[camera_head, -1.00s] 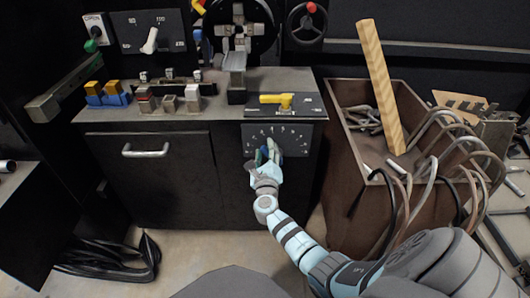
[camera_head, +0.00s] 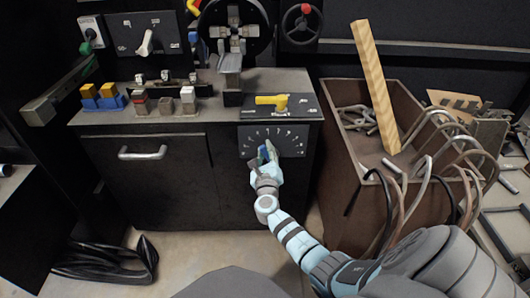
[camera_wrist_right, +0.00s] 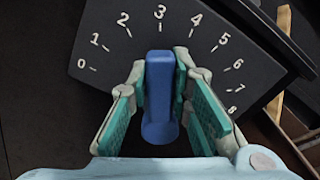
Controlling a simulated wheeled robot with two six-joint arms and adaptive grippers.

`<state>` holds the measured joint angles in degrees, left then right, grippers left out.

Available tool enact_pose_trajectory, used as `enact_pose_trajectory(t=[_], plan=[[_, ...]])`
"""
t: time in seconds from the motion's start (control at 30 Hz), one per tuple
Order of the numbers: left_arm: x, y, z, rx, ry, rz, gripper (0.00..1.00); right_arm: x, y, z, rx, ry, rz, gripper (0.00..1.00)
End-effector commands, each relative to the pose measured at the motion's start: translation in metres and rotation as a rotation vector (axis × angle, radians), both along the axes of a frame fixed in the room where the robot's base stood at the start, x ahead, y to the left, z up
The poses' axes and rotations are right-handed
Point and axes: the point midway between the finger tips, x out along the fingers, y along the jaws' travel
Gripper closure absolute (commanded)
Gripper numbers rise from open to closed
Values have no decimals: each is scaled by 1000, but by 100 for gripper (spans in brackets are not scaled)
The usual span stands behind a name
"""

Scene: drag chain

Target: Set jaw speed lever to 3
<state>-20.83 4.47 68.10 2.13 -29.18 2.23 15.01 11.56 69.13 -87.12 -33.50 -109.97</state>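The jaw speed lever (camera_wrist_right: 160,98) is a blue handle on a dark dial plate (camera_head: 292,133) marked 0 to 8, on the front of the machine. In the right wrist view the lever's far end lines up below the 3. My right gripper (camera_wrist_right: 161,82) straddles the lever, one finger on each side. Its tips look closed against the handle near its far end, while the fingers spread wider toward the palm. In the head view the right gripper (camera_head: 264,157) covers much of the lever. My left gripper is not in view.
A yellow lever (camera_head: 272,100) sits on the panel above the dial. A brown bin (camera_head: 338,185) with a wooden plank (camera_head: 375,85) and hanging hoses stands close on the right. A cabinet door with a handle (camera_head: 142,153) is on the left.

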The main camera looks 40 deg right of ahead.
Motion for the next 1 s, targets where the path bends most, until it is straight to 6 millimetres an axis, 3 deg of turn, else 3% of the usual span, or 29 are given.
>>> enact_pose_trajectory(t=[0.1,0.47,0.8,1.0], plan=[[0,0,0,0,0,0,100,0,0,0,0,0,0,62],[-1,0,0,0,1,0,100,-6,4,-1,0,1,1,62],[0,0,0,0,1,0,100,-74,56,-1,3,2,0,62],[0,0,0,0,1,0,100,-95,72,0,1,1,0,62]])
